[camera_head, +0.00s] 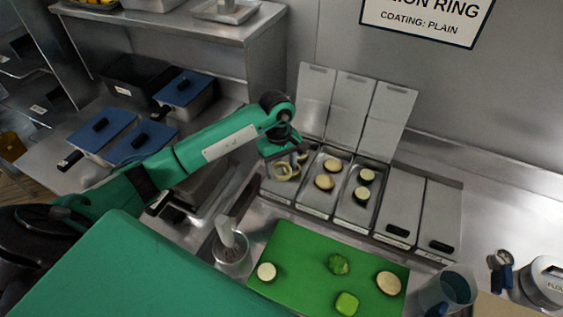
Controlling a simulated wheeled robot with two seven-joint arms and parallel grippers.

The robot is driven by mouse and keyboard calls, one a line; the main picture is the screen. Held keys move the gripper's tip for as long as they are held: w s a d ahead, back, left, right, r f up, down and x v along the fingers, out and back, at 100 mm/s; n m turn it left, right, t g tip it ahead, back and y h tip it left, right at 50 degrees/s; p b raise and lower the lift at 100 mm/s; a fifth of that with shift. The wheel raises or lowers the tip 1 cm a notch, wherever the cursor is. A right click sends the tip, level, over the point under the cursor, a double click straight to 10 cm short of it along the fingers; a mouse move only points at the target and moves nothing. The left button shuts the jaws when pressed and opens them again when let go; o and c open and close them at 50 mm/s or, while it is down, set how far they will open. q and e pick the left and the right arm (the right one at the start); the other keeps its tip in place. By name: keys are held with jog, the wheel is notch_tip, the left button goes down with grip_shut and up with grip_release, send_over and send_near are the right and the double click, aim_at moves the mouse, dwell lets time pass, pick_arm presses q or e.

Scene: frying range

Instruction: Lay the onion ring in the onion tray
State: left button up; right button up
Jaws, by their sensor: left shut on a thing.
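My left gripper (291,163) reaches in from the left and points down over the leftmost open tray (285,196) of the row. It is shut on a pale onion ring (284,174), which shows just below the fingers, at the mouth of that tray. I cannot tell whether the ring touches the tray floor. Part of the tray's back is hidden by the gripper, and the small tray labels are too small to read. My right gripper is out of view.
Neighbouring open trays hold pale round slices (325,181) and green-rimmed slices (362,193); two more trays are lidded. A green board (300,252) with several vegetable pieces lies in front. A clear jug (447,290) stands right of it. A wall sign (428,18) reads "ION RING, COATING: PLAIN".

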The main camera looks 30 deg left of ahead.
aim_at(282, 190)
pick_arm(q)
notch_tip(282, 190, down, 3)
jog(key=shift+s+f+b, duration=0.1)
jog(key=shift+f+b, duration=0.1)
jog(key=shift+b, duration=0.35)
notch_tip(282, 190, down, 3)
jog(key=b, duration=0.3)
jog(key=shift+f, duration=0.15)
jog(key=shift+f+b, duration=0.35)
jog(key=shift+b, duration=0.15)
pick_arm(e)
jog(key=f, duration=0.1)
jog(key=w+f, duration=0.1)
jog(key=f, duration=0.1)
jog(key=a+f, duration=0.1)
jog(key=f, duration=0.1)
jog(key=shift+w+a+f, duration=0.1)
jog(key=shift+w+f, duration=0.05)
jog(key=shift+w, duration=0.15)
pick_arm(q)
jog(key=shift+r, duration=0.1)
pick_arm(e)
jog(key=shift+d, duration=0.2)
pick_arm(q)
jog(key=o, duration=0.8)
jog(key=shift+d, duration=0.1)
jog(key=shift+o, duration=0.2)
jog(key=shift+w, duration=0.2)
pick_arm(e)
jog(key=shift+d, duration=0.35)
